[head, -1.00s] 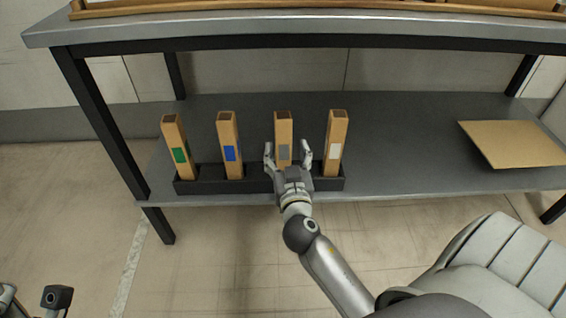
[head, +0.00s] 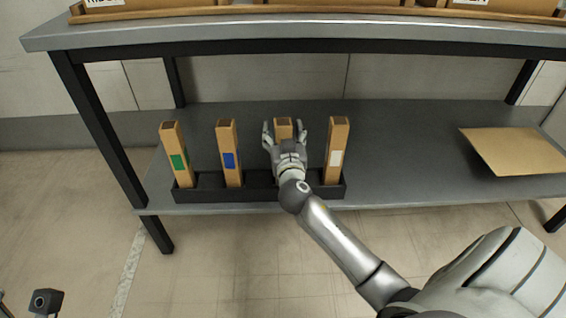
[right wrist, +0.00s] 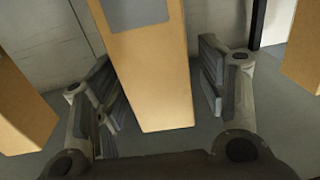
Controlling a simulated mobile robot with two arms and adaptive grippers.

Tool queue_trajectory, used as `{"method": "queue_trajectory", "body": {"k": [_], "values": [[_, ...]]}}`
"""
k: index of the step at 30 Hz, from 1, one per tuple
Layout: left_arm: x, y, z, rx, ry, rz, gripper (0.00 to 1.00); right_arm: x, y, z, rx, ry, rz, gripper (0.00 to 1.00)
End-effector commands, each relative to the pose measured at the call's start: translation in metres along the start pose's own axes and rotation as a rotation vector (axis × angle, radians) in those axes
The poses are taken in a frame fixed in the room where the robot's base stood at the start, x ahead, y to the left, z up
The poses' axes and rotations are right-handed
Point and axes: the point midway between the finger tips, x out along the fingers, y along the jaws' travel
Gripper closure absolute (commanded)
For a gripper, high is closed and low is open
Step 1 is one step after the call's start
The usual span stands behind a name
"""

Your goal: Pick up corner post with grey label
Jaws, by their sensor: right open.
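The corner post with the grey label (head: 284,123) stands upright in a black rack (head: 256,191) on the lower shelf, third from the left. In the head view its label is hidden behind my right gripper. The grey label (right wrist: 138,12) shows at the top of the right wrist view. My right gripper (head: 284,130) is open, with one finger on each side of this post. In the right wrist view (right wrist: 155,85) gaps show between the post and both fingers. A small part of my left arm (head: 45,302) shows at the bottom left; its jaws cannot be made out.
Posts with a green label (head: 175,150), a blue label (head: 228,150) and a white label (head: 336,150) stand in the same rack. A flat cardboard sheet (head: 512,150) lies on the shelf at right. The table top (head: 300,27) overhangs the shelf.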

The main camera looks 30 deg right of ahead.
Motion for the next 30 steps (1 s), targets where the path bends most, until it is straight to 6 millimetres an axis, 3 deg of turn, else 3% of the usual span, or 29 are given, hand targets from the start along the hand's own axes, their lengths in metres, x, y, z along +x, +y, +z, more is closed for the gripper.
{"method": "queue_trajectory", "body": {"k": [7, 22, 30], "values": [[0.0031, -0.0002, -0.0029, 0.000, 0.012, -0.001, 0.60, 0.0011, -0.0002, -0.0001, 0.000, 0.000, 0.000, 0.36], [0.0024, -0.0007, -0.0024, 0.001, 0.009, -0.005, 0.60, 0.0009, -0.0003, -0.0001, 0.000, 0.000, -0.001, 1.00], [0.0026, -0.0008, -0.0007, 0.001, 0.004, -0.005, 0.60, 0.0010, -0.0003, -0.0032, 0.001, 0.002, -0.001, 1.00]]}}
